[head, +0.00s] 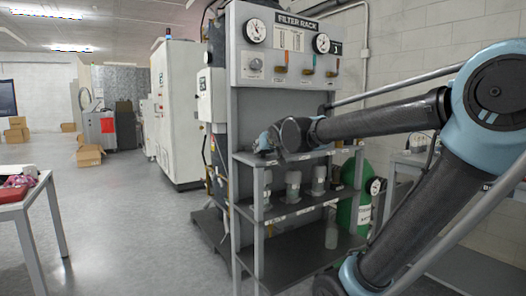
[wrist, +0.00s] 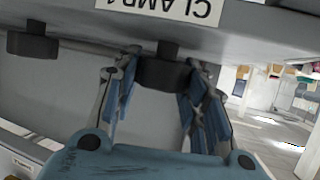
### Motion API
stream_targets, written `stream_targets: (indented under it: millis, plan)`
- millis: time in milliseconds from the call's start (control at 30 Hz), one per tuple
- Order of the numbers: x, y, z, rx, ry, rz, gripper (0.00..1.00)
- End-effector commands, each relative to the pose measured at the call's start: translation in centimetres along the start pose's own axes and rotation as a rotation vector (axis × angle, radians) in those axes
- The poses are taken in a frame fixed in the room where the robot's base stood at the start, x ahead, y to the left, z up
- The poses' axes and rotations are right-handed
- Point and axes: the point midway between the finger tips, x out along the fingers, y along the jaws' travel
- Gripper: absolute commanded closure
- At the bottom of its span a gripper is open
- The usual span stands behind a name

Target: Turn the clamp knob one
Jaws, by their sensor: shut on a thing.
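In the wrist view the clamp knob one (wrist: 165,74) is a dark round knob under a shelf edge, beside an upside-down label reading CLAMP 1 (wrist: 172,9). My gripper (wrist: 162,66) has one blue finger on each side of this knob and is shut on it. In the head view my gripper (head: 265,140) is at the left front of the filter rack's upper shelf (head: 310,154). The knob cannot be made out there. The knob's turn angle cannot be told.
A second dark knob (wrist: 33,44) sits to the left in the wrist view. Below the upper shelf in the head view, several grey canisters (head: 293,186) stand on the middle shelf. Gauges and small valves are on the panel (head: 290,45) above. A green cylinder (head: 350,208) stands behind the rack.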

Motion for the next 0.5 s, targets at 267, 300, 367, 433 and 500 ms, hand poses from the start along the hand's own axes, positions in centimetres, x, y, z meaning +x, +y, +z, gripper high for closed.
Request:
stream_targets:
  millis: [267,300,367,433,500]
  plan:
    - [0.02,0.13,0.03,0.0,-0.001,0.003,0.45]
    - [0.01,0.12,0.03,0.0,-0.001,0.003,0.39]
    - [0.01,0.1,0.03,0.0,-0.001,0.003,0.39]
    - [0.0,0.08,0.03,0.0,-0.001,0.002,0.39]
    - [0.0,0.06,0.03,0.0,-0.001,0.002,0.39]
